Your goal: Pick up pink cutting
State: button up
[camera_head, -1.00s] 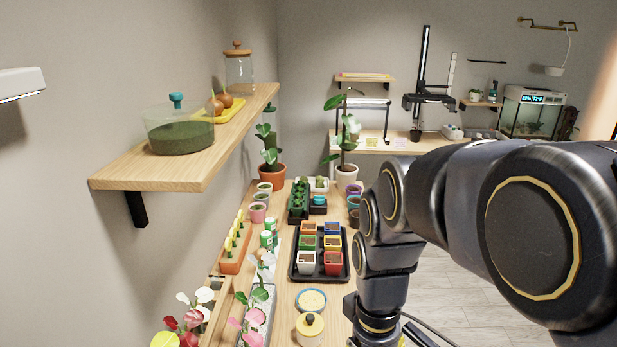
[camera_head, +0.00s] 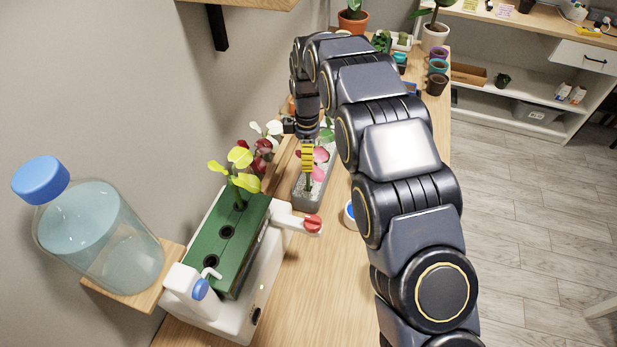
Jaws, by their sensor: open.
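The pink cutting (camera_head: 319,174) stands in a grey speckled trough (camera_head: 312,203) near the middle of the camera_head view. Its pink leaves show at the right of my gripper, and its stem is partly hidden. My gripper (camera_head: 307,160) points down over the trough, with a yellow striped finger against the pink leaves in the picture. It is open. I cannot tell whether the stem lies between the fingers.
A green block with a yellow-leaved cutting (camera_head: 240,172) sits on a white device with a red knob (camera_head: 313,224). Dark red and white cuttings (camera_head: 262,155) stand left of my gripper. A blue-capped bottle (camera_head: 98,240) is at the left. The bench front is clear.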

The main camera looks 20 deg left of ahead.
aim_at(308, 176)
jog(key=f, duration=0.6)
jog(key=shift+s+d+f, duration=0.2)
jog(key=shift+s+f, duration=0.05)
jog(key=shift+f, duration=0.1)
grip_shut()
